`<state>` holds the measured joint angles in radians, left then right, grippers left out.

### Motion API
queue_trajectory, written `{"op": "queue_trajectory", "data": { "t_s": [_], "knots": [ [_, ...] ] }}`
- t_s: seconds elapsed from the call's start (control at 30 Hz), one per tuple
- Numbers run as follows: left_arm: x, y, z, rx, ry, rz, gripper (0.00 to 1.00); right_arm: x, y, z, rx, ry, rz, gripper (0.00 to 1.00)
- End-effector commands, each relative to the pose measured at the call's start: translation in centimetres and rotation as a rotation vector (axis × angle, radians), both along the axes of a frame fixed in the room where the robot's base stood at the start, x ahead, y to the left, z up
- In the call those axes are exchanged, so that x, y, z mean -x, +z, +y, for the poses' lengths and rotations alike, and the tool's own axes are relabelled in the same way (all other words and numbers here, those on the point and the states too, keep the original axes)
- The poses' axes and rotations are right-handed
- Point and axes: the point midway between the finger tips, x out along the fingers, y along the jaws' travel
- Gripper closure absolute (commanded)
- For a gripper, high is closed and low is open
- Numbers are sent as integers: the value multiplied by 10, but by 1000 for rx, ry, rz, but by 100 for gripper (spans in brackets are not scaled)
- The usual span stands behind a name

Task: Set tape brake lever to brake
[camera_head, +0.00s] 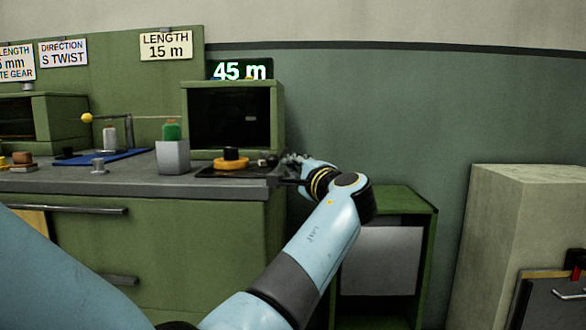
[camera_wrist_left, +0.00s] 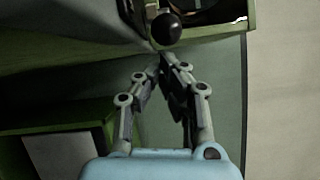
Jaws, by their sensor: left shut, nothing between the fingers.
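A black ball knob (camera_wrist_left: 167,28), which looks like the end of the tape brake lever, shows at the top of the left wrist view. Its shaft and setting cannot be made out. In the head view a small dark knob (camera_head: 271,160) sits at the right end of the bench, beside an orange disc with a black hub (camera_head: 231,163) on a dark plate. My left gripper (camera_head: 290,160) is at the bench's right edge, close to that knob. In the left wrist view its fingers (camera_wrist_left: 160,52) are shut and empty, their tips just below the ball; contact cannot be told. My right gripper is out of view.
A green box with a dark opening (camera_head: 230,117) stands behind the disc, with a "45 m" display (camera_head: 240,70) on top. A grey holder with a green spool (camera_head: 173,154) stands left of it. A low green cabinet (camera_head: 384,245) and a pale block (camera_head: 520,230) are at right.

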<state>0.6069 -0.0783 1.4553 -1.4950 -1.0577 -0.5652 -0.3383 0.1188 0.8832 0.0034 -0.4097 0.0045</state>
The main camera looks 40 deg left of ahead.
Motion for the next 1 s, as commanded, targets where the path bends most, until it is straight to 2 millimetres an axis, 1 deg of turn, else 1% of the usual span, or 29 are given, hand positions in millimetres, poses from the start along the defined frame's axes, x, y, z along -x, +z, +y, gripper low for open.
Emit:
{"op": "queue_trajectory", "data": {
  "t_s": [0.03, 0.17, 0.2, 0.27, 0.3, 0.4, 0.53, 1.0],
  "knots": [
    [0, 0, 0, 0, 0, 0, 100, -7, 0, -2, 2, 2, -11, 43],
    [2, 2, 1, -1, -14, 0, 100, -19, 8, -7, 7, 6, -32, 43],
    [5, 4, 2, -1, -31, 0, 100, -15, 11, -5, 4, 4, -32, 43],
    [8, 6, 4, -2, -64, 0, 100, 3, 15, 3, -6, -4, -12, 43],
    [11, 7, 4, -3, -86, -2, 100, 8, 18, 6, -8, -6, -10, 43],
    [18, 7, 6, -3, -129, -2, 100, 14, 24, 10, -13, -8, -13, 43],
    [26, 3, 9, -1, -133, -1, 100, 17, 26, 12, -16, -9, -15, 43],
    [25, -2, 10, 1, -132, 0, 100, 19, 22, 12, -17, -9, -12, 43]
  ]
}}
